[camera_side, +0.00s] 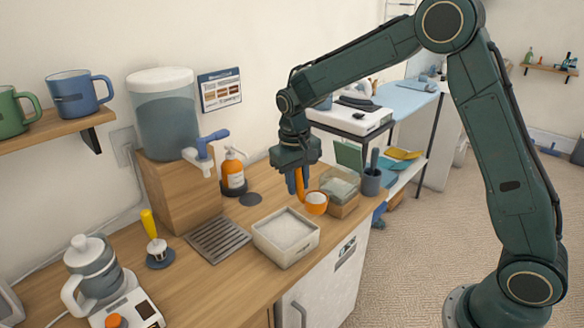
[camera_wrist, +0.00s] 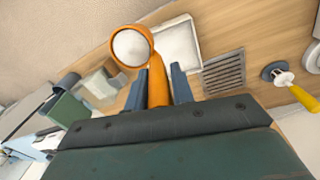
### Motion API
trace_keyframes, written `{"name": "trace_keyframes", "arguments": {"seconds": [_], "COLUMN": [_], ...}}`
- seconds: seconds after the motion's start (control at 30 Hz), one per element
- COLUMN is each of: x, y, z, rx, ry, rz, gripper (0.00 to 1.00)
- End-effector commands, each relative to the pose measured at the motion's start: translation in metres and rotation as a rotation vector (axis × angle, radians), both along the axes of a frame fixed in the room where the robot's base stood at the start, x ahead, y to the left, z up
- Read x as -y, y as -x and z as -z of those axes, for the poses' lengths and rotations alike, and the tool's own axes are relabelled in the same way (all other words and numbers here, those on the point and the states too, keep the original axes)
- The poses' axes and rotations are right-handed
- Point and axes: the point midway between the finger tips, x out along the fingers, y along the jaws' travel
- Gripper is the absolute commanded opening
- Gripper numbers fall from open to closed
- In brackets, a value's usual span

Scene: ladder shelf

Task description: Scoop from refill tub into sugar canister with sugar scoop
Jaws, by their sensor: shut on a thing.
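My gripper (camera_side: 296,184) is shut on the upright handle of the orange sugar scoop (camera_side: 316,207). In the wrist view the handle runs between my gripper's two fingers (camera_wrist: 158,92). The round bowl of the scoop (camera_wrist: 151,38) is filled with white sugar and looks about level. The refill tub (camera_side: 286,252), a pale square tub with white contents, sits on the counter, left of and nearer than the scoop; it also shows in the wrist view (camera_wrist: 196,42). A clear container (camera_side: 341,186) in a wooden box stands just right of the scoop; I cannot tell whether it is the sugar canister.
A grey cup (camera_side: 371,182) stands right of the box, near the counter's end. Behind are an orange pump bottle (camera_side: 233,173) and a water dispenser (camera_side: 165,112). A drip grate (camera_side: 217,239), a yellow-handled tamper (camera_side: 152,228) and a lidded jug (camera_side: 91,268) are left.

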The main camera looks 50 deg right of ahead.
Motion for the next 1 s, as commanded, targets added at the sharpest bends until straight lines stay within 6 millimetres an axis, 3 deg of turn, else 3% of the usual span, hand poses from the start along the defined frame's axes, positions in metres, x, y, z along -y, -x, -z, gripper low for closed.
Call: {"name": "trace_keyframes", "arguments": {"seconds": [0.13,0.33,0.7,1.0], "x": [0.014,0.044,0.118,0.181], "y": [-0.020,-0.048,-0.092,-0.111], "z": [-0.021,-0.028,-0.014,0.003], "rx": [0.001,-0.004,-0.015,-0.022], "ry": [0.002,0.010,0.020,0.016], "rz": [0.058,0.106,0.166,0.214], "gripper": [0.00,0.00,0.00,0.00]}}
